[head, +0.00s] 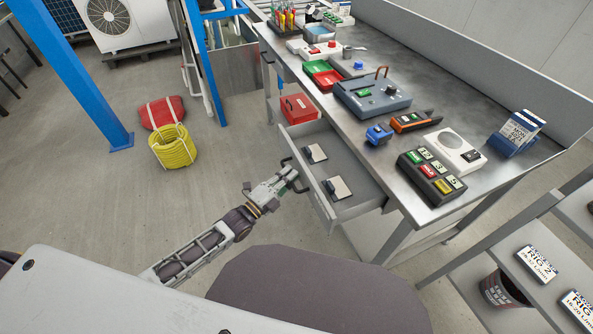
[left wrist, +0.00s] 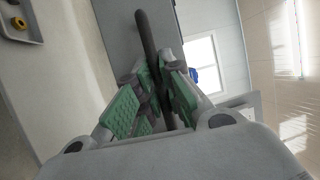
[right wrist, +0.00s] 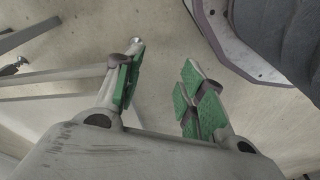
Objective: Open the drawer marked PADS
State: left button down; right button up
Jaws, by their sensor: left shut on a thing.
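The grey drawer (head: 346,205) under the steel workbench stands pulled out, its inside visible from above. Two pale flat pieces with dark parts (head: 315,154) lie in it. Its front faces away from the head camera, and I cannot read a marking on it. My left gripper (head: 291,178) is at the drawer front, shut on the dark bar handle (left wrist: 146,35), which runs between its green finger pads in the left wrist view. My right gripper (right wrist: 155,88) is open and empty, with bare floor between its fingers; it is not visible in the head view.
The bench top (head: 420,90) holds a blue-grey case (head: 372,96), a button box (head: 430,178) and other devices. A red box (head: 298,108) sits beyond the drawer. A shelf rack (head: 530,235) stands right.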

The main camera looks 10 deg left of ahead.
pick_arm(q)
jog(key=s+a+p, duration=0.4)
jog(key=s+a, duration=0.2)
jog(key=a, duration=0.3)
jog(key=shift+s+f, duration=0.15)
jog(key=shift+s, duration=0.2)
pick_arm(e)
jog(key=s+d+f, duration=0.2)
jog(key=f, duration=0.3)
jog(key=s+d+f, duration=0.3)
jog(key=f, duration=0.3)
jog(key=shift+t+h, duration=0.3)
pick_arm(q)
jog(key=c, duration=1.8)
grip_release()
pick_arm(e)
jog(key=shift+d, duration=0.1)
pick_arm(q)
jog(key=shift+v, duration=5.9)
